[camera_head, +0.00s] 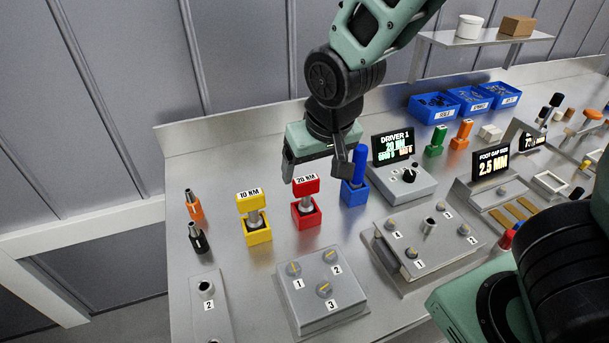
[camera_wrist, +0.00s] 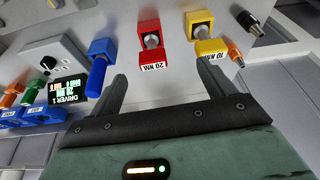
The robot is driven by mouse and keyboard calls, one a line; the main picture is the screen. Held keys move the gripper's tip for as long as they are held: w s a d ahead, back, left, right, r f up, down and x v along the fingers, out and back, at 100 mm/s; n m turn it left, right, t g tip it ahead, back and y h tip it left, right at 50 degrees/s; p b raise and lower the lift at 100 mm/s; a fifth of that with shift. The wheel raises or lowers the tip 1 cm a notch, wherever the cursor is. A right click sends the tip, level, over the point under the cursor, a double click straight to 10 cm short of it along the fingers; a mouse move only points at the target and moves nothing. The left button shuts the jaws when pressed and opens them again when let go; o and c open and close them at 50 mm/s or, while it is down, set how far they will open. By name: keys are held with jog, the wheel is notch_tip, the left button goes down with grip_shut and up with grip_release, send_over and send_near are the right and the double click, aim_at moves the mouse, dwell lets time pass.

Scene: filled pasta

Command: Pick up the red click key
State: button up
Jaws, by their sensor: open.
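The red click key (camera_head: 306,186) has a red head labelled 20 NM and a grey shaft. It stands upright in a red holder (camera_head: 307,218) on the metal bench. My gripper (camera_head: 315,172) is open and empty, just above and behind the red key in the head view. In the wrist view the red key (camera_wrist: 151,55) lies beyond the fingertips, roughly between the two fingers of my gripper (camera_wrist: 162,78). No contact with the key shows. The key's lower end is hidden in its holder.
A yellow 10 NM key (camera_head: 249,201) stands left of the red one, and a blue tool (camera_head: 359,166) stands close on the right. A grey numbered block (camera_head: 319,290) lies in front. The driver display (camera_head: 393,146) is farther right.

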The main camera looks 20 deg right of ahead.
jog(key=w+r, duration=0.1)
jog(key=r, duration=0.1)
jog(key=b, duration=0.2)
send_near(305, 187)
jog(key=shift+m+t, duration=0.3)
jog(key=x, duration=0.6)
jog(key=shift+w+d+f, duration=0.15)
jog(key=shift+w+d, duration=0.05)
jog(key=shift+p+x, duration=0.7)
jog(key=shift+x, duration=2.4)
jog(key=shift+w+d, duration=0.15)
jog(key=shift+d, duration=0.05)
jog(key=c, duration=1.2)
